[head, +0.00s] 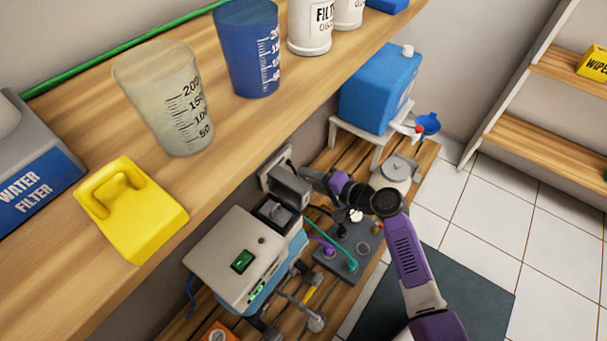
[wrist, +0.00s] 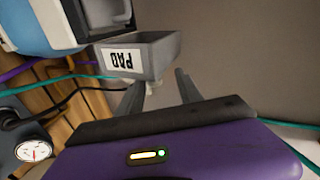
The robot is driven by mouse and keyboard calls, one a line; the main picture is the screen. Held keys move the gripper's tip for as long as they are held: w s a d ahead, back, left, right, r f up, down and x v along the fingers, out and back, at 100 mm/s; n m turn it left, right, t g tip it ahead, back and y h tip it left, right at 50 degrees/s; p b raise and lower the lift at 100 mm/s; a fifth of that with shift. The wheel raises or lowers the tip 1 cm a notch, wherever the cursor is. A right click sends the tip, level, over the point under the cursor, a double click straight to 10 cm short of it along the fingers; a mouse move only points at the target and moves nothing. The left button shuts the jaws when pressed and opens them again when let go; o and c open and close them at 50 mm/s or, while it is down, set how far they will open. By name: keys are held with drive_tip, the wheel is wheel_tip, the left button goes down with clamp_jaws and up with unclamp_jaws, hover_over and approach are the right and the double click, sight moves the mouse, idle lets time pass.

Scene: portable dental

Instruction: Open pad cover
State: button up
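A grey box-shaped pad cover (wrist: 155,58) with a white "PAD" label, upside down in the picture, shows in the wrist view. In the head view it seems to be the dark grey box (head: 290,187) by the wall, beside the white and blue machine (head: 228,255). My gripper (wrist: 160,86) is open and empty, its two grey fingers apart just below and to the right of the cover. I cannot tell whether the left finger touches it. In the head view my gripper (head: 316,178) reaches left to the box; its fingertips are hard to make out.
A wooden shelf (head: 110,215) with a yellow weight-like block (head: 130,210) and beakers overhangs the left. Tubes and a gauge (wrist: 33,150) lie near the gripper. A blue tank (head: 378,88) stands behind. Tiled floor (head: 490,215) is open at right.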

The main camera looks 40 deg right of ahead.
drive_tip(key=p+v, duration=0.1)
drive_tip(key=v, duration=0.4)
drive_tip(key=shift+w, duration=0.1)
drive_tip(key=shift+c, duration=0.4)
